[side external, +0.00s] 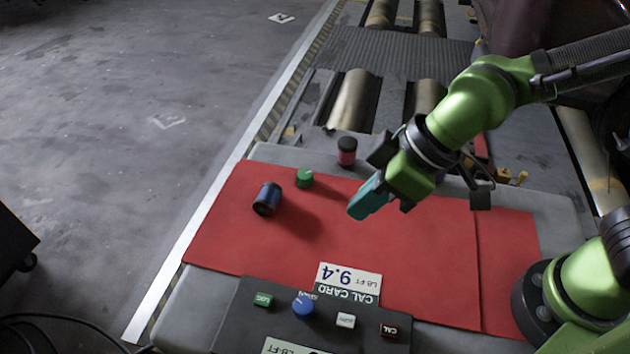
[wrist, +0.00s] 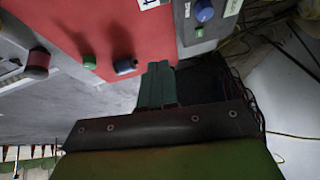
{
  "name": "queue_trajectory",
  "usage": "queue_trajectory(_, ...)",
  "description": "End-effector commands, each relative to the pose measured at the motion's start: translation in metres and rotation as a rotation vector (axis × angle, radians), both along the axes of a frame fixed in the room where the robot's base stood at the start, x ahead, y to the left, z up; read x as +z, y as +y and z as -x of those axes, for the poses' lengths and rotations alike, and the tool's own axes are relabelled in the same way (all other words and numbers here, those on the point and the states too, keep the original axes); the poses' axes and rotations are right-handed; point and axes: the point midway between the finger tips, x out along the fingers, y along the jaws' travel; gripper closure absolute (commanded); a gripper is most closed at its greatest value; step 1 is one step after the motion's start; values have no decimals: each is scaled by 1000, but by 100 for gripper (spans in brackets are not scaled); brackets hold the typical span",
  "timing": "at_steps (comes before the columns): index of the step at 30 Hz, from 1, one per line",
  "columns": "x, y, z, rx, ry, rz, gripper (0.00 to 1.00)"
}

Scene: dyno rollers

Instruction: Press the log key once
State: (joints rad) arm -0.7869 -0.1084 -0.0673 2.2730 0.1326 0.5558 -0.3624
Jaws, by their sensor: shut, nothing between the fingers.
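A dark control panel (side external: 240,325) lies at the near edge of the table. On it, from left to right, are a green key (side external: 263,299) whose small lettering seems to read LOG, a blue knob (side external: 303,305), a white key (side external: 346,320) and a dark key marked CAL (side external: 389,330). My gripper (side external: 362,205) is shut and empty, held above the red mat, apart from the panel. In the wrist view its teal fingers (wrist: 157,85) are together. The blue knob (wrist: 204,11) and green key (wrist: 199,32) show at the top there.
On the red mat (side external: 225,235) are a dark blue cylinder (side external: 267,198) and a green-topped piece (side external: 304,178). A red jar with a black lid (side external: 347,152) stands behind them. The mat's middle is clear.

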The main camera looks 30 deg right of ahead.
Motion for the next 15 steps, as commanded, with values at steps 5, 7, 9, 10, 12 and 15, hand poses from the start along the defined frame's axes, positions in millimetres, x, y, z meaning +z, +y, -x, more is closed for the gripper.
queue_trajectory(5, -30, 84, 13, 397, -192, 66, 100)
queue_trajectory(7, -38, 113, 17, 536, -291, 84, 100)
queue_trajectory(9, -41, 136, 15, 657, -407, 101, 100)
queue_trajectory(10, -40, 142, 12, 692, -453, 108, 100)
queue_trajectory(12, -31, 150, 0, 743, -551, 119, 100)
queue_trajectory(15, -21, 155, -6, 795, -641, 133, 100)
